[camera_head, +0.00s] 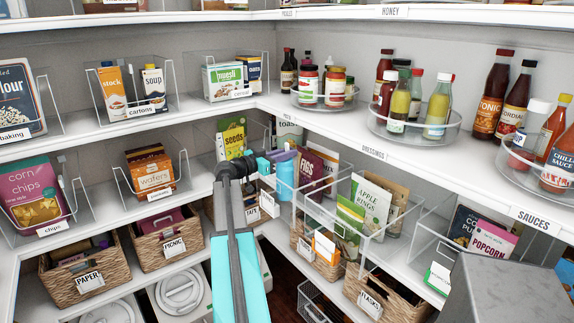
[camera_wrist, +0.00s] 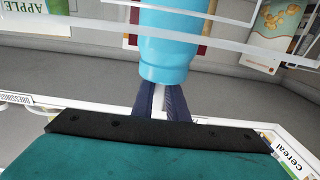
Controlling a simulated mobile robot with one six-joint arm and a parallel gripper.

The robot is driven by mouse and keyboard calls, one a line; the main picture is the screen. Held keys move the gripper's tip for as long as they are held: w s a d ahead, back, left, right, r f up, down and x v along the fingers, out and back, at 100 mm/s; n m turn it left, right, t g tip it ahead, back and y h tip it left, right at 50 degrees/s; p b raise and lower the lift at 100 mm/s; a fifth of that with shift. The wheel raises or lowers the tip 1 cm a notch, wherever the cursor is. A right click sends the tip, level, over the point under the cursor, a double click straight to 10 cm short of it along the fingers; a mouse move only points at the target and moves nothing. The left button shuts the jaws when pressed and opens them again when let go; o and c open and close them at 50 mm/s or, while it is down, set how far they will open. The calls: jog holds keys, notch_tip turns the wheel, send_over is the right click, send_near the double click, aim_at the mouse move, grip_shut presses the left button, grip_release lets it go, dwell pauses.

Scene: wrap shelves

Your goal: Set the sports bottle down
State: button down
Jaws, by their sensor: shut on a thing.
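The sports bottle, light blue, shows in the head view (camera_head: 287,173) near the shelf corner, upright beside the clear bins on the middle shelf. In the wrist view the bottle (camera_wrist: 178,42) fills the upper middle, with its far end cut off by the frame. My gripper (camera_head: 272,161) is shut on the bottle. In the wrist view its two dark fingers (camera_wrist: 162,97) meet the bottle's surface. I cannot tell whether the bottle's base touches the shelf; the base is unclear in the head view.
A clear bin (camera_head: 318,207) with a figs pouch (camera_head: 312,170) and apple rings pouch (camera_head: 364,205) stands just right of the bottle. A yellow seeds box (camera_head: 233,138) stands left behind my gripper. Wicker baskets (camera_head: 168,245) sit on the shelf below. The upper shelf edge (camera_head: 330,137) runs close above.

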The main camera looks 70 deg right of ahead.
aim_at(288, 163)
jog(key=shift+f, duration=0.1)
jog(key=shift+f+p, duration=0.4)
jog(key=shift+f, duration=1.85)
jog(key=c, duration=1.7)
grip_release()
jog(key=shift+c, duration=0.2)
jog(key=shift+r, duration=0.2)
jog(key=b+v, duration=0.3)
jog(key=v, duration=0.9)
jog(key=shift+a+f, duration=0.1)
jog(key=shift+f, duration=0.05)
